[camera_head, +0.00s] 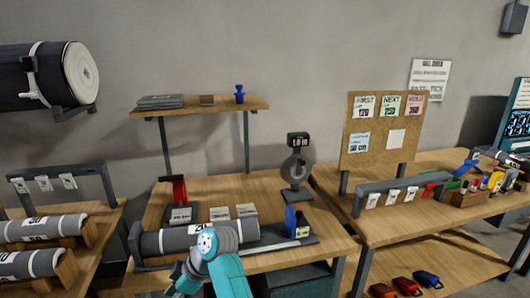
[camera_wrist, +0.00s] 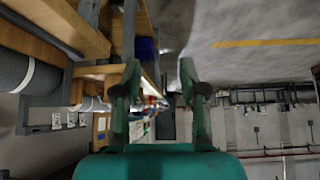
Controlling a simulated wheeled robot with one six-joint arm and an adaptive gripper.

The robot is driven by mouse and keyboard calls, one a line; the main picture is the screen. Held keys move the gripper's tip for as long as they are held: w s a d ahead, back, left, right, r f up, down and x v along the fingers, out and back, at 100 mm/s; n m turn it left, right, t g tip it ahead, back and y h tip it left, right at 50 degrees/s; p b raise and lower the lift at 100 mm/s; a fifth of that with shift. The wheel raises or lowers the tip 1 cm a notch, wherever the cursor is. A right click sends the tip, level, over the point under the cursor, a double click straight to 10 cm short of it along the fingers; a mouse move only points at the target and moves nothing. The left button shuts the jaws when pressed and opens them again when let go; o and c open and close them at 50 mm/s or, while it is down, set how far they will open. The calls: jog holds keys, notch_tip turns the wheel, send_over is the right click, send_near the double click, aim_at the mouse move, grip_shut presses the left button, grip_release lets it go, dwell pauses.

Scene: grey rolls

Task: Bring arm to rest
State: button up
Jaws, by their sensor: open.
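My teal arm (camera_head: 228,272) shows at the bottom middle of the head view, folded in front of the middle bench. My gripper (camera_wrist: 160,68) shows in the wrist view with two green fingers spread apart and nothing between them. In the head view I cannot make out its fingertips. A grey roll (camera_head: 175,241) lies on the middle bench, and my arm hides part of it.
The middle bench (camera_head: 262,187) carries a dial gauge (camera_head: 296,168), a blue block (camera_head: 291,219) and cards. A left rack holds more grey rolls (camera_head: 40,228). A right bench (camera_head: 445,165) holds small coloured items.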

jog(key=s+d+f+m+t+h, duration=0.1)
jog(key=s+d+f+m+t, duration=0.3)
jog(key=d+f, duration=0.7)
jog(key=s+d+f+m+t, duration=0.3)
jog(key=s+d+f+m, duration=0.35)
jog(key=f, duration=0.65)
jog(key=s+d+f+m+t+h, duration=0.1)
jog(key=s+d+f+m+t, duration=0.1)
jog(key=s+d, duration=0.65)
jog(key=s+d+r+m+t+h, duration=0.2)
jog(key=s+d+r, duration=0.1)
jog(key=s+d, duration=0.35)
jog(key=s+d+r+m+t+h, duration=0.1)
jog(key=s+d+r+m+t, duration=0.15)
jog(key=s+d, duration=0.45)
jog(key=s+d+r+m+t+h, duration=0.2)
jog(key=s+d+r, duration=0.1)
jog(key=s+r, duration=1)
notch_tip(320, 180, up, 4)
jog(key=shift+s+r+m+h, duration=0.2)
jog(key=shift+m+h, duration=0.1)
jog(key=shift+m, duration=0.1)
